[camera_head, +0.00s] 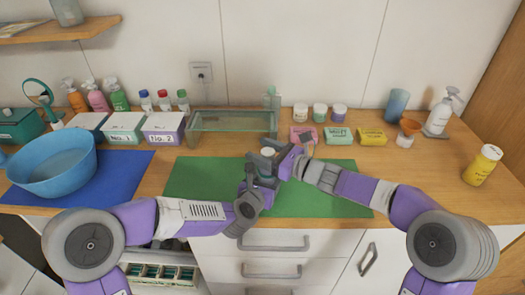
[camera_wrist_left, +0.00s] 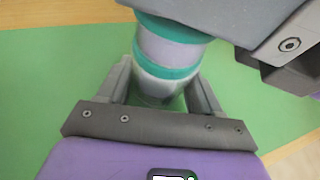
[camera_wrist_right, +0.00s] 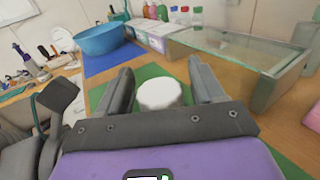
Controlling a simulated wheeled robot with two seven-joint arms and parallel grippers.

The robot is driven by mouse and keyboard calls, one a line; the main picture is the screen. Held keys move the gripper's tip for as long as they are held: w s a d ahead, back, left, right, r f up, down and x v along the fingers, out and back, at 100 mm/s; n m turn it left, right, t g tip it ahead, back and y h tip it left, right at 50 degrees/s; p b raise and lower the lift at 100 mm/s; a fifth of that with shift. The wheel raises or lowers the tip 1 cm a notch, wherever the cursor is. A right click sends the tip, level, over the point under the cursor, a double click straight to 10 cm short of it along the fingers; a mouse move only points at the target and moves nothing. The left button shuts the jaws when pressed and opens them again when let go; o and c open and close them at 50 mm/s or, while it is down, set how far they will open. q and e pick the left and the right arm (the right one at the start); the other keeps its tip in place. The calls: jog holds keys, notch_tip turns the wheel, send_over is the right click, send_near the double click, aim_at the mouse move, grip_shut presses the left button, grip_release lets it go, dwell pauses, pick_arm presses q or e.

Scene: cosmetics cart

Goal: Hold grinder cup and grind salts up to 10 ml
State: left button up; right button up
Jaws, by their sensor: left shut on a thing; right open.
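The grinder (camera_wrist_left: 170,48) stands roughly upright over the green mat (camera_head: 340,200). In the left wrist view it is a pale cylinder with teal bands and a clear lower part. My left gripper (camera_wrist_left: 163,78) is shut on that lower part. My right gripper (camera_wrist_right: 160,70) is open, its fingers on either side of the grinder's round white top (camera_wrist_right: 160,93). In the right wrist view, gaps seem to show between the fingers and the top. In the head view the two grippers meet above the mat and mostly hide the grinder. The contents of the cup cannot be made out.
A glass stand (camera_head: 232,121) is behind the mat. A blue basin (camera_head: 50,165) sits on a blue mat (camera_head: 125,165) at left, with white boxes (camera_head: 122,127) behind. Soap packs (camera_head: 338,134) and a yellow bottle (camera_head: 482,166) are at right. The mat's right part is free.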

jog(key=c, duration=1)
jog(key=shift+r+m+t+h, duration=0.1)
jog(key=shift+m+t+h, duration=0.2)
jog(key=shift+m+t, duration=0.15)
jog(key=shift+w+m+t+h, duration=0.15)
jog(key=shift+m+t+h, duration=1.6)
jog(key=shift+t, duration=0.3)
jog(key=shift+m+t+h, duration=0.5)
jog(key=shift+h, duration=0.35)
jog(key=shift+w+d+m+t+h, duration=0.1)
jog(key=shift+d+m+t+h, duration=0.15)
jog(key=shift+m+t+h, duration=0.2)
